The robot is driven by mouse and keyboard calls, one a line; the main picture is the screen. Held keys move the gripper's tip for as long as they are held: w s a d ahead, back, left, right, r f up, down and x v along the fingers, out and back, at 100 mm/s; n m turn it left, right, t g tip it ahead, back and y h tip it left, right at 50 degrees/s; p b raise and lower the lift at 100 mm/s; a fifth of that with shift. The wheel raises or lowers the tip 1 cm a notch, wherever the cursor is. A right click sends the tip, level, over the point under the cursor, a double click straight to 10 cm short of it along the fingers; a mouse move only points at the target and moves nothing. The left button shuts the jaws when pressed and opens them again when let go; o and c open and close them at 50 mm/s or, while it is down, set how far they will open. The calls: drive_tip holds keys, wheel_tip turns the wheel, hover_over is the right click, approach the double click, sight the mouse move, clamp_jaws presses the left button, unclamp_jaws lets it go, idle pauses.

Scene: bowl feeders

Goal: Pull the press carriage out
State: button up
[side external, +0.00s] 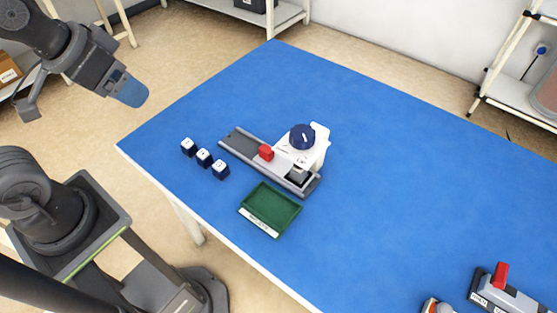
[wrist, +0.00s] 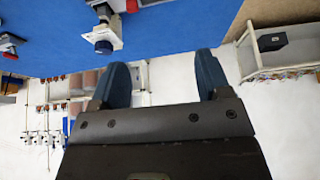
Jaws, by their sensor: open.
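The press stands on the blue table in the side view, with a white body (side external: 319,145) and a dark blue round knob (side external: 302,136) on top. The press carriage, with a red handle (side external: 265,152), sits on a grey rail (side external: 238,142) that runs to the left of the press. A dark block lies at the rail's right end, under the press. The press (wrist: 105,30) also shows at the top of the wrist view. My gripper (wrist: 160,75) is open and empty, its two blue fingers apart. In the side view it is raised left of the table, well away from the press.
Several dark blue cubes with white tops (side external: 204,157) stand in a row left of the rail. A green tray (side external: 270,209) lies in front of the press. Another device with a red handle (side external: 500,275) is at the lower right. The table's right half is mostly clear.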

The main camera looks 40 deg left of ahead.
drive_tip(key=w+m, duration=0.1)
drive_tip(key=w, duration=0.1)
drive_tip(key=w+d+m+g, duration=0.1)
drive_tip(key=w, duration=0.1)
drive_tip(key=w+m, duration=0.2)
drive_tip(key=shift+d+f+g, duration=0.15)
drive_tip(key=shift+d+g, duration=0.15)
drive_tip(key=shift+c, duration=1.4)
drive_tip(key=m+g, duration=0.4)
drive_tip(key=m, duration=1)
hover_over(266, 149)
wheel_tip(266, 149, down, 16)
wheel_tip(266, 149, down, 13)
drive_tip(key=shift+r, duration=0.1)
drive_tip(key=shift+c, duration=0.2)
clamp_jaws()
